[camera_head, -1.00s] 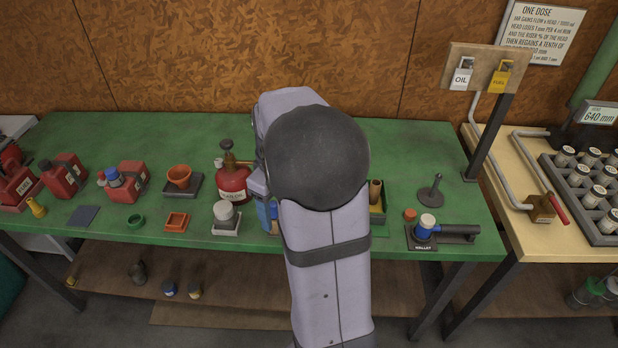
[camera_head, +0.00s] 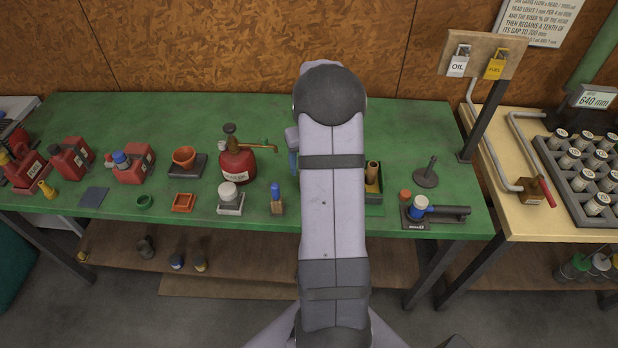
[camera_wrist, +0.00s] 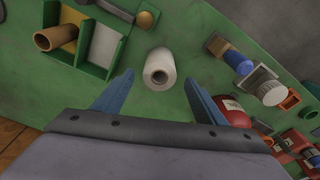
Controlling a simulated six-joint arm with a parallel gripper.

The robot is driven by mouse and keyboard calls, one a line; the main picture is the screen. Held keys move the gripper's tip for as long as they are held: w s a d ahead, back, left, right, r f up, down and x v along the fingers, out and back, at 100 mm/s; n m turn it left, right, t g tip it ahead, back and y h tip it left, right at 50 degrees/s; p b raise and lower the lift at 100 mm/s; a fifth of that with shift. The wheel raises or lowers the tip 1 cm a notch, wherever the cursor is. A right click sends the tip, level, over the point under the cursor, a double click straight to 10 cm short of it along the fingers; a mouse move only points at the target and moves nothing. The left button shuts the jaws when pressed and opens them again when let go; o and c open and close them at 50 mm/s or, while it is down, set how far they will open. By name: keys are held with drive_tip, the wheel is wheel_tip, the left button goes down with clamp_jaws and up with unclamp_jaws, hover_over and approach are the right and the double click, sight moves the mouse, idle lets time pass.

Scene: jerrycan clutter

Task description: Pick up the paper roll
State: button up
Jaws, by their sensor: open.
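The paper roll (camera_wrist: 160,68) is white with a dark round core hole. It stands on end on the green bench in the wrist view. In the head view it does not show; my arm blocks that part of the bench. My gripper (camera_wrist: 159,78) is open, its two blue fingers spread left and right of the roll in the picture. The roll appears beyond the fingertips, and nothing is held. In the head view only a bit of a blue finger shows at the left of my arm.
A green divided tray (camera_wrist: 107,48) with a brown tube (camera_wrist: 55,38) lies beside the roll. A red oil can with a spout (camera_head: 237,165) stands left of my arm. A blue-capped bottle (camera_head: 276,200) and a white-lidded jar (camera_head: 229,197) stand near the front edge.

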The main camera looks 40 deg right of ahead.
drive_tip(key=shift+w+d+f+p, duration=0.15)
drive_tip(key=shift+f+p, duration=0.5)
drive_tip(key=shift+f, duration=0.65)
drive_tip(key=shift+w+d+f+p, duration=0.1)
drive_tip(key=shift+w+f+p, duration=0.15)
drive_tip(key=shift+f+p, duration=0.7)
drive_tip(key=shift+f+b, duration=0.3)
drive_tip(key=c, duration=1.2)
